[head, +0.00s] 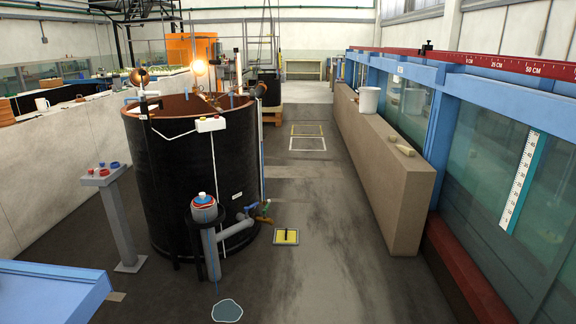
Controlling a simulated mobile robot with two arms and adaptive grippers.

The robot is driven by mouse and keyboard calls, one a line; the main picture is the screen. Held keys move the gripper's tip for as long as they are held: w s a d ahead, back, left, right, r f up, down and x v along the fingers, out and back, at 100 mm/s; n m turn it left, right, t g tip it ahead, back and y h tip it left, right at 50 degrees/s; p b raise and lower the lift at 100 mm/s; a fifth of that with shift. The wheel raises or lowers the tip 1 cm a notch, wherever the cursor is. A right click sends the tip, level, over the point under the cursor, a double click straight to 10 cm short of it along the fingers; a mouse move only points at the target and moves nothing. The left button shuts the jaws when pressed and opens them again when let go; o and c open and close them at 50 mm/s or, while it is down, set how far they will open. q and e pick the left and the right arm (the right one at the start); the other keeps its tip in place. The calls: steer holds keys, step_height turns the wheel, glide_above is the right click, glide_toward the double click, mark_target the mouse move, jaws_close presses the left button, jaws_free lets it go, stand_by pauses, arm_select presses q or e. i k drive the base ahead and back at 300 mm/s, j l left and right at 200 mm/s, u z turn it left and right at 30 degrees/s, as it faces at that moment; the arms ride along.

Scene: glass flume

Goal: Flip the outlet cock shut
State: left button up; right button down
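What looks like the outlet cock (264,212) is a small brass-coloured fitting with a green part, low on the right side of the big black tank (180,190). It is small in the head view, and I cannot tell which way its lever points or whether it is open or shut. A grey pipe (236,229) runs low along the tank front just left of it. Neither of my grippers is in view.
A grey upright pipe with a red and blue top (204,208) stands before the tank. A yellow-edged plate (286,237) lies on the floor right of the cock. A button pedestal (119,215) stands left. A beige wall (385,150) and glass flume (500,190) line the right; the middle aisle is clear.

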mark_target(246, 208)
steer(key=i+u, duration=0.1)
steer(key=i, duration=1.2)
steer(key=i+l, duration=0.2)
steer(key=i, duration=1.1)
steer(key=i+j+u, duration=0.1)
steer(key=i+u, duration=0.25)
steer(key=i, duration=0.2)
steer(key=i+l+u, duration=0.1)
steer(key=i+u, duration=0.25)
steer(key=i, duration=0.2)
steer(key=i+l+u, duration=0.35)
steer(key=i, duration=0.25)
steer(key=j, duration=0.1)
